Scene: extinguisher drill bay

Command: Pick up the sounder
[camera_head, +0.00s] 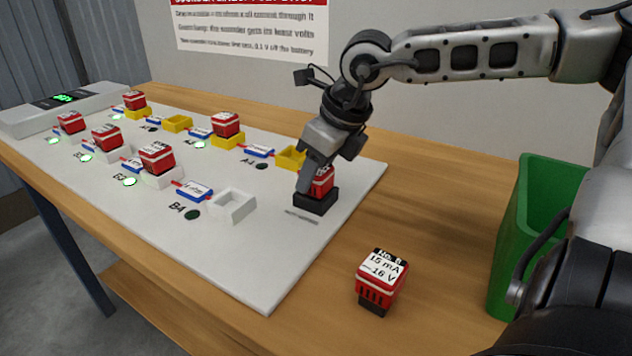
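Several red sounders with white labels are in view. One sounder (323,183) sits in a black holder (316,203) at the right part of the white board. My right gripper (316,176) is down at this sounder, with a grey finger across its left side. The far finger is hidden, so I cannot tell whether the grip is closed. Another sounder (381,279), marked No. 8, 15 mA, 16 V, stands loose on the wooden table to the right of the board. My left gripper is not in view.
The white board (240,277) holds more red sounders (157,157) in white and yellow sockets. A white socket (232,205) and a yellow socket (291,157) are empty. A green bin (513,235) stands at the right. A display unit (62,107) is at far left.

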